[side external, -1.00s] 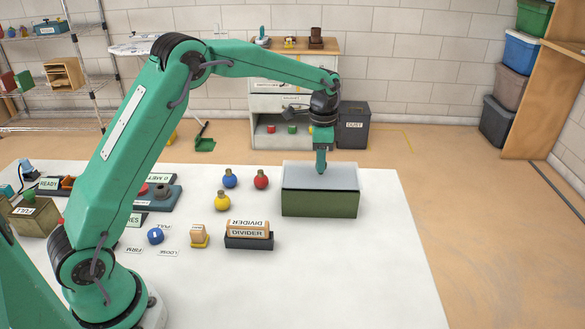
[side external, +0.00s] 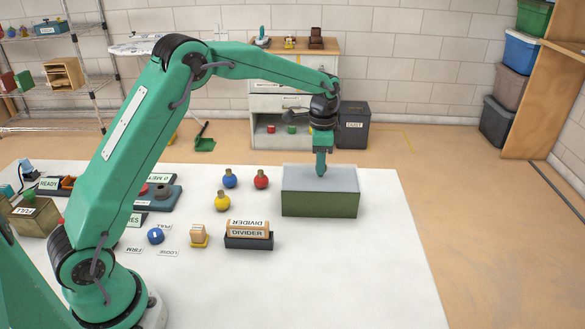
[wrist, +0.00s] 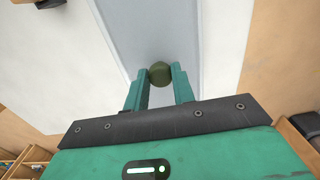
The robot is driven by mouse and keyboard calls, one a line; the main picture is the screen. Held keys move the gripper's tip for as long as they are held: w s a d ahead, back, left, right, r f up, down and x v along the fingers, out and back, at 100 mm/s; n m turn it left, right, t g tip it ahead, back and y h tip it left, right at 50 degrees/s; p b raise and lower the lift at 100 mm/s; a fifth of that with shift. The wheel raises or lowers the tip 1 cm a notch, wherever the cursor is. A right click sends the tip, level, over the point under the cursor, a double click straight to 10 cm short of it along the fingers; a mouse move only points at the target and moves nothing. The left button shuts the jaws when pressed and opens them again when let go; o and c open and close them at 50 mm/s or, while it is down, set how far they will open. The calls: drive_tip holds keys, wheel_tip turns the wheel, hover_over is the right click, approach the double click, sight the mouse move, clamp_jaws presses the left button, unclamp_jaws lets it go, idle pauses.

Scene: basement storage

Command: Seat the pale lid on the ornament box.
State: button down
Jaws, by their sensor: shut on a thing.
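The ornament box (side external: 320,205) is a green, rectangular box on the right of the white table. The pale grey-blue lid (side external: 343,181) lies over its top, level and in line with its sides in the side view. I see no gap between lid and box from here. My gripper (side external: 321,174) points straight down at the middle of the lid. In the wrist view, its two fingers are shut on the lid's round olive knob (wrist: 160,74), with the lid (wrist: 150,30) beneath. The inside of the box is hidden.
Blue (side external: 230,179), red (side external: 261,180) and yellow (side external: 222,201) ornaments stand left of the box. A divider holder (side external: 249,242) stands at the front left of it. The table (side external: 385,265) is clear to the front and right.

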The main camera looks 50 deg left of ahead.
drive_tip(key=shift+f, duration=0.2)
idle(0.6)
drive_tip(key=c, duration=0.6)
unclamp_jaws()
drive_tip(key=shift+r, duration=0.2)
drive_tip(key=shift+r, duration=3.25)
drive_tip(key=shift+r, duration=0.2)
